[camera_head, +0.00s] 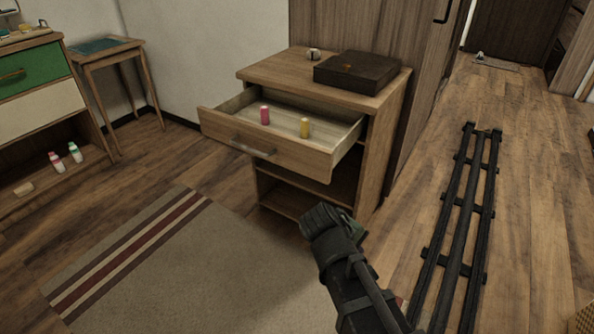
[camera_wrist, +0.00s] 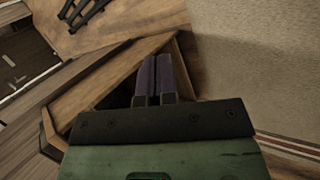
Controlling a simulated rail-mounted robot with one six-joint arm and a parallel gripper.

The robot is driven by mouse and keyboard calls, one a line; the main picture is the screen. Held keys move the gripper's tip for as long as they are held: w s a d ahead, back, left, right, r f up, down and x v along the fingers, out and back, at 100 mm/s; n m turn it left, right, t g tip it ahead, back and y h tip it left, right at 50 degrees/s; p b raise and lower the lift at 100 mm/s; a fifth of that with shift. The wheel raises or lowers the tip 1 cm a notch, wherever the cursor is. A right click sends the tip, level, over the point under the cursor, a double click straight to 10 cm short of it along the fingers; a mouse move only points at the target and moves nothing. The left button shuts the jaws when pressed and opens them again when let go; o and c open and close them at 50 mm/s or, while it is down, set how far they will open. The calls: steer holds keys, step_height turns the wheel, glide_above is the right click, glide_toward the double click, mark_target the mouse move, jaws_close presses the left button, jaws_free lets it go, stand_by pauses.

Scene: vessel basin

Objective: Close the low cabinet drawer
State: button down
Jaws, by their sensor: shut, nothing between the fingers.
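The low wooden cabinet (camera_head: 378,112) stands against the wall in the head view. Its top drawer (camera_head: 290,158) is pulled well out, with a grey bar handle (camera_head: 252,148) on its front. A pink cylinder (camera_head: 265,115) and a yellow cylinder (camera_head: 305,127) stand inside the drawer. My gripper (camera_wrist: 155,62) is shut and empty, its two purple-grey fingers together in the wrist view. In the head view my arm's end is in front of the cabinet, lower than the drawer and to the right of its handle. The fingertips are hard to make out there.
A dark flat box (camera_head: 355,72) and a small white item (camera_head: 314,54) sit on the cabinet top. A striped rug (camera_head: 190,265) covers the floor in front. Black rails (camera_head: 462,225) run along the right. A green-and-cream drawer unit (camera_head: 38,95) and small table (camera_head: 105,47) stand left.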

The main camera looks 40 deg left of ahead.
steer(key=s+a+r+n+t+y+b, duration=0.1)
steer(key=s+a+n+t, duration=0.1)
steer(key=a+n, duration=0.3)
steer(key=s+a+r+n+t+b, duration=0.1)
steer(key=s+a+n+t, duration=0.15)
steer(key=a, duration=0.45)
steer(key=n+t+y, duration=0.4)
steer(key=n+t, duration=0.3)
steer(key=n, duration=0.7)
glide_toward(303, 153)
steer(key=w, duration=0.5)
steer(key=w+a, duration=0.1)
steer(key=w, duration=0.1)
steer(key=shift+w, duration=0.25)
steer(key=w, duration=0.7)
steer(key=w+a, duration=0.1)
steer(key=w, duration=0.7)
steer(key=w+a, duration=0.1)
steer(key=w, duration=0.7)
steer(key=shift+w+a, duration=0.15)
steer(key=shift+w, duration=0.1)
steer(key=shift+w+r, duration=0.1)
steer(key=shift+w, duration=0.05)
steer(key=shift+w+a, duration=0.1)
steer(key=shift+a, duration=0.05)
steer(key=shift+r, duration=0.1)
